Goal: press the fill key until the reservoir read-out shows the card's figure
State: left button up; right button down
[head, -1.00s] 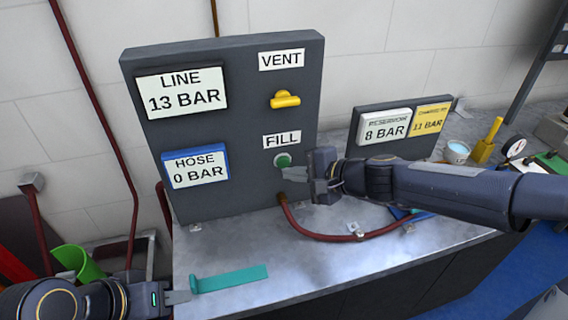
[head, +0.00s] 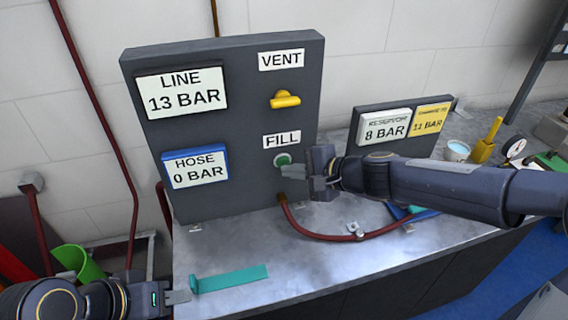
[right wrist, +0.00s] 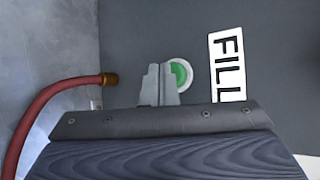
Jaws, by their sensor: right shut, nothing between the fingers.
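The green fill key (head: 283,159) sits on the dark panel under the FILL label (head: 282,140). It also shows in the right wrist view (right wrist: 181,73), partly hidden by my fingers. My right gripper (head: 286,173) is shut and empty, its tips at or just in front of the key; I cannot tell whether they touch it. The reservoir read-out (head: 385,127) shows 8 BAR. The yellow card (head: 430,120) beside it shows 11 BAR; its small heading is hard to read. My left gripper (head: 188,296) is at the lower left, by a teal strip; its jaw state is unclear.
The panel also bears a LINE read-out (head: 182,92) at 13 BAR, a HOSE read-out (head: 195,167) at 0 BAR and a yellow vent handle (head: 285,99). A red hose (head: 330,237) crosses the bench. A teal strip (head: 232,278) lies near the front.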

jog(key=shift+w+a, duration=0.1)
jog(key=shift+w, duration=0.4)
dwell(0.6)
dwell(2.3)
jog(key=shift+s+d+b, duration=0.25)
jog(key=shift+s+b, duration=0.15)
jog(key=shift+s, duration=0.5)
jog(key=s, duration=0.1)
jog(key=s+d+b, duration=0.1)
jog(key=s, duration=0.1)
jog(key=s+b, duration=0.1)
jog(key=shift+s+d, duration=0.25)
jog(key=shift+s, duration=0.15)
